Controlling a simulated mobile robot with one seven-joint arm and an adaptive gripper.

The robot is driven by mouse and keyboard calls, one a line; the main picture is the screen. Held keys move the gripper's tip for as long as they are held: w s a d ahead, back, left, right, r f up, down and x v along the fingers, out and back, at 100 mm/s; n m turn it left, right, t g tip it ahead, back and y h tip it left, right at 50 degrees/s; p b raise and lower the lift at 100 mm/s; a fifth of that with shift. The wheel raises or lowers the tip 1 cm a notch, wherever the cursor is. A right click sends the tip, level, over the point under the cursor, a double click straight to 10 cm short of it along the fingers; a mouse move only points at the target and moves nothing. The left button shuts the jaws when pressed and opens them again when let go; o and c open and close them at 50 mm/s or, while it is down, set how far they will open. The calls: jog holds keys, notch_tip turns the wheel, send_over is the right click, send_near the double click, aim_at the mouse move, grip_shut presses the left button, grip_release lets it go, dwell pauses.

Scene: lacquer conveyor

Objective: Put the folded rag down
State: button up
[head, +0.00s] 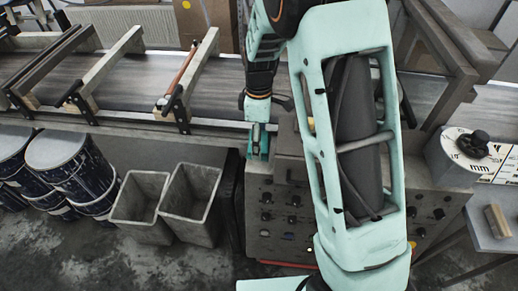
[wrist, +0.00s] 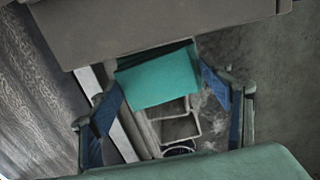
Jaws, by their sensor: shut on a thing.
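The folded rag is a flat teal rectangle (wrist: 158,78) between the blue-padded fingers of my gripper (wrist: 162,98) in the wrist view. My gripper is shut on it. In the head view my gripper (head: 258,128) hangs pointing down at the front edge of the conveyor, left of my large arm link. A small teal patch, the rag (head: 256,142), shows at its fingertips. My arm hides part of the area to the right.
The conveyor (head: 130,77) with wooden cross frames runs along the back. A grey control cabinet (head: 262,243) stands below my arm. Two open grey bins (head: 189,212) and several blue drums (head: 67,165) are at left. A side table (head: 492,242) holds a small block (head: 497,220).

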jog(key=shift+f, duration=2.25)
jog(key=shift+f, duration=0.15)
jog(key=o, duration=1)
jog(key=shift+r, duration=0.3)
jog(key=r, duration=0.6)
jog(key=r+b, duration=0.1)
jog(key=r, duration=0.3)
jog(key=shift+s+d, duration=0.2)
jog(key=shift+s, duration=0.15)
jog(key=shift+w+r, duration=0.1)
